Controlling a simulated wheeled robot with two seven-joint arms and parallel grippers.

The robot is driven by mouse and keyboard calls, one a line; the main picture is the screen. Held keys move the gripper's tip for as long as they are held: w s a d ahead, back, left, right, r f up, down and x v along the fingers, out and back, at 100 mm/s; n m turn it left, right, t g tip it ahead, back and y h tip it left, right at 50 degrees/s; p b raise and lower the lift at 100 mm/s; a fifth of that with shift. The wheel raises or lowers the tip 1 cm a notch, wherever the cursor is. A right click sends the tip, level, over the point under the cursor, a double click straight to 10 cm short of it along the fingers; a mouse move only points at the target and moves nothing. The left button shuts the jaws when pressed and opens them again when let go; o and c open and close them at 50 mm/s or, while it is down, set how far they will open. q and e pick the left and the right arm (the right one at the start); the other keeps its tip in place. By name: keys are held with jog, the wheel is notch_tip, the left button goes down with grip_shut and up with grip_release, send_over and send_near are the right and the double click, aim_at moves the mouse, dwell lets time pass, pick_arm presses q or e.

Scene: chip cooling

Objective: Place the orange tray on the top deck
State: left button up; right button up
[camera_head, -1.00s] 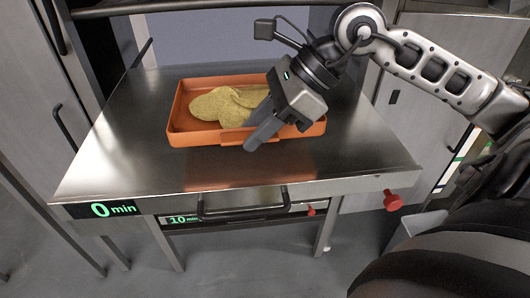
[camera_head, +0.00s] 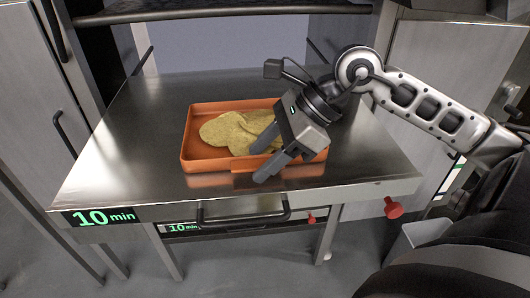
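The orange tray (camera_head: 200,160) lies on the shiny metal top deck (camera_head: 130,150), a little right of its middle. It holds several yellow chips (camera_head: 235,133) heaped together. My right gripper (camera_head: 257,163) reaches in from the right over the tray's front right part. Its two fingers are spread apart, one over the chips and one near the front wall. The gripper hides part of the tray's right side, and I cannot tell whether a finger touches the wall. My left gripper is out of view.
The deck's front edge carries a green "10 min" display (camera_head: 100,217). Below are a bar handle (camera_head: 243,216), a lower "10 min" label (camera_head: 183,228) and a red knob (camera_head: 394,207). Grey cabinets flank both sides. The deck's left and front are clear.

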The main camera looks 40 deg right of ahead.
jog(key=shift+r, duration=0.1)
jog(key=b+v, duration=0.2)
jog(key=v, duration=1)
jog(key=shift+s, duration=0.1)
